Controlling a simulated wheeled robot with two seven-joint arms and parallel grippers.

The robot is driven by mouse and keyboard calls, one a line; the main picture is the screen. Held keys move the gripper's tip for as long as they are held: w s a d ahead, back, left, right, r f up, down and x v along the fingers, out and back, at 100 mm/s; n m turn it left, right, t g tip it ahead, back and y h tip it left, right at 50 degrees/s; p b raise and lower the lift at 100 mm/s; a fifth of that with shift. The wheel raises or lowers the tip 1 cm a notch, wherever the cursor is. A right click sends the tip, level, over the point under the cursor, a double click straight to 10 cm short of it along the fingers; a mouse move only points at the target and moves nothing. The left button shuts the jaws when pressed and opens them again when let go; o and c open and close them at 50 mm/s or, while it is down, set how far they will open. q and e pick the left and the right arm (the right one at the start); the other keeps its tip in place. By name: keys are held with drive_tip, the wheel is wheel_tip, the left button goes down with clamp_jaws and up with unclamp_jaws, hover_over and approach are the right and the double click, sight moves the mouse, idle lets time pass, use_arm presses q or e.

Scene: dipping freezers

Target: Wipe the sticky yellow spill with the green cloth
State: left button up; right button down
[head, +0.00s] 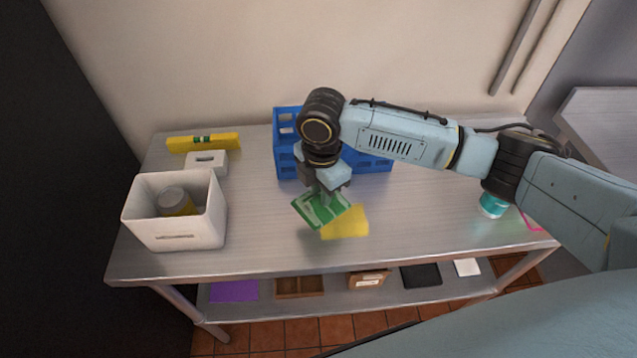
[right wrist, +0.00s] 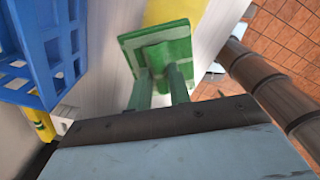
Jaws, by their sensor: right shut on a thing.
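The green cloth (head: 320,210), with pale markings, is held in my right gripper (head: 327,192) over the metal table. The yellow spill (head: 346,222) lies on the tabletop just right of the cloth, and the cloth overlaps its left part in the head view. In the right wrist view the cloth (right wrist: 158,52) sits at the fingertips, with the yellow spill (right wrist: 168,10) beyond it. I cannot tell whether the cloth touches the table. My left gripper is not in view.
A blue crate (head: 287,152) stands behind the gripper. A white bin (head: 175,232) holding a jar (head: 175,201) stands at left, with a yellow level (head: 203,142) behind it. A teal-labelled container (head: 493,204) is at right under my arm. The front middle of the tabletop is clear.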

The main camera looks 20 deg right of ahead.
sight(319, 206)
drive_tip(key=shift+a+f+n, duration=0.1)
drive_tip(key=shift+a+n, duration=0.2)
drive_tip(key=shift+n, duration=0.7)
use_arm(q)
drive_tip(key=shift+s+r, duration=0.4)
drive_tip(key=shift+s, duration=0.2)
use_arm(e)
drive_tip(key=shift+s+f+n, duration=0.1)
drive_tip(key=shift+n, duration=0.2)
use_arm(q)
drive_tip(key=shift+p, duration=0.3)
use_arm(e)
drive_tip(key=shift+p, duration=0.5)
wheel_tip(319, 206, down, 5)
drive_tip(key=shift+r+b, duration=0.15)
drive_tip(key=shift+b, duration=0.9)
drive_tip(key=shift+r, duration=0.25)
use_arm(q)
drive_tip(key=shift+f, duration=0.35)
use_arm(e)
drive_tip(key=shift+f, duration=0.15)
